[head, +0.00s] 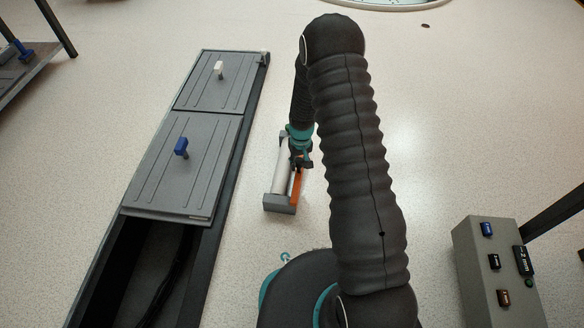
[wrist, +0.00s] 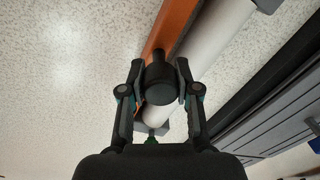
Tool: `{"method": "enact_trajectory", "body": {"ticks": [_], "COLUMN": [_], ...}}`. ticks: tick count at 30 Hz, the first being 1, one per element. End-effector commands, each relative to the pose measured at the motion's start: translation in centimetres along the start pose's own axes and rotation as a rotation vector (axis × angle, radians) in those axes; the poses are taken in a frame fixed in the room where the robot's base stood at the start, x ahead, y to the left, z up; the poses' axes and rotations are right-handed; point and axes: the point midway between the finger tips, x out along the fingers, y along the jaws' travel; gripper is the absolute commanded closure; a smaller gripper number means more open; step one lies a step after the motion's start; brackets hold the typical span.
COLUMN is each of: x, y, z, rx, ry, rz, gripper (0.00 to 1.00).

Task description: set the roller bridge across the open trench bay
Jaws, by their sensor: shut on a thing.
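The roller bridge (head: 280,204) has a white roller, an orange side rail and grey end blocks. In the head view it is at or just above the floor, right of the trench; contact with the floor is unclear. My gripper (head: 300,162) is over its orange rail. In the wrist view my gripper (wrist: 160,80) is shut on a black knob beside the orange rail (wrist: 174,25), with the white roller (wrist: 216,40) to the right. The open trench bay (head: 150,262) is a dark gap at the lower left of the head view, with dark cables inside.
Two grey covers close the trench beyond the bay: one with a blue handle (head: 181,147), one with a white handle (head: 219,69). A grey control box (head: 490,270) with several coloured buttons stands at the lower right. Speckled floor lies clear between trench and bridge.

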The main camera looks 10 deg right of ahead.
Motion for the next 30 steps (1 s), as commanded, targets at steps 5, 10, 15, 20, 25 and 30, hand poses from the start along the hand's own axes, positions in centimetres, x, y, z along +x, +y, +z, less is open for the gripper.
{"method": "enact_trajectory", "body": {"ticks": [5,10,15,20,25,30], "x": [-0.4,-1.2,-2.0,-2.9,-3.7,-4.5], "y": [0.0,0.0,0.0,-0.1,-0.1,-0.1], "z": [-0.1,-0.1,-0.1,-0.1,-0.1,-0.1], "rx": [0.000,0.000,0.000,0.000,0.000,0.000], "ry": [0.003,0.003,0.003,0.003,0.003,0.003], "rz": [0.000,0.000,0.000,0.000,0.000,0.001], "gripper": [1.00,1.00,1.00,1.00,1.00,1.00]}}
